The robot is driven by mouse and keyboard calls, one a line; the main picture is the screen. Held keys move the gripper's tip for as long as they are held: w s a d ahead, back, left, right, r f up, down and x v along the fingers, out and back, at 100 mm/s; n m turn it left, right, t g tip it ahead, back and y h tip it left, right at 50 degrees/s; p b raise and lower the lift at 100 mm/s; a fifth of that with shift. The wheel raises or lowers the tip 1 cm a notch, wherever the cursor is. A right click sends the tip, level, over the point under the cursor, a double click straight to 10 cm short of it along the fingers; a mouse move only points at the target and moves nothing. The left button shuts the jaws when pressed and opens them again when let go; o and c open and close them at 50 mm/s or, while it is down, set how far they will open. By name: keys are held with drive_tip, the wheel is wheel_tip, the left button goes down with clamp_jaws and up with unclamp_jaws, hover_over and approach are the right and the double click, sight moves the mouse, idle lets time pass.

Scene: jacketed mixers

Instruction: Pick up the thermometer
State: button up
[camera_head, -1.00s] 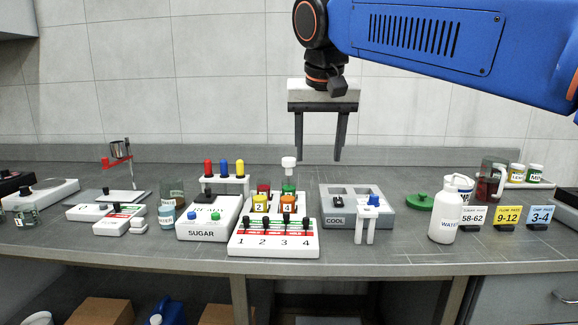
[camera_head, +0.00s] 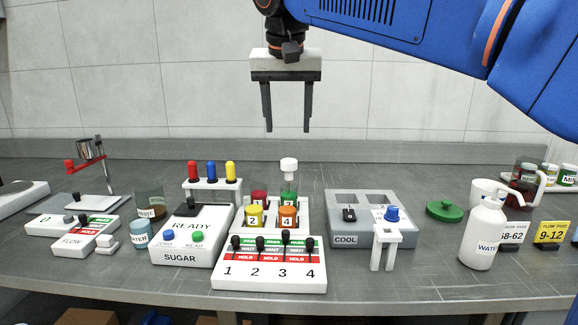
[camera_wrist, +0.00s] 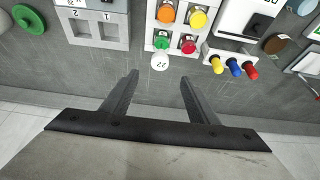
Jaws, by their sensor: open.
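No thermometer is clearly labelled. I cannot tell for certain. My gripper (camera_head: 287,130) is open and empty, fingers pointing down, high above the back of the bench and to the left of the blue-topped item. In the wrist view my gripper (camera_wrist: 160,80) has nothing between its fingers, and the blue-topped item is not in view.
The COOL box (camera_head: 345,240) stands right of a mixer block with numbered levers (camera_head: 268,271). A tall white-topped piece (camera_head: 288,164) rises behind the block. A rack holds red, blue and yellow handles (camera_head: 211,172). A white WATER bottle (camera_head: 484,236) and green lid (camera_head: 445,210) are right.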

sight(289, 173)
drive_tip(key=x, duration=1.6)
drive_tip(key=shift+w+f, duration=0.2)
drive_tip(key=c, duration=1.2)
drive_tip(key=shift+r, duration=0.1)
drive_tip(key=shift+r, duration=9.95)
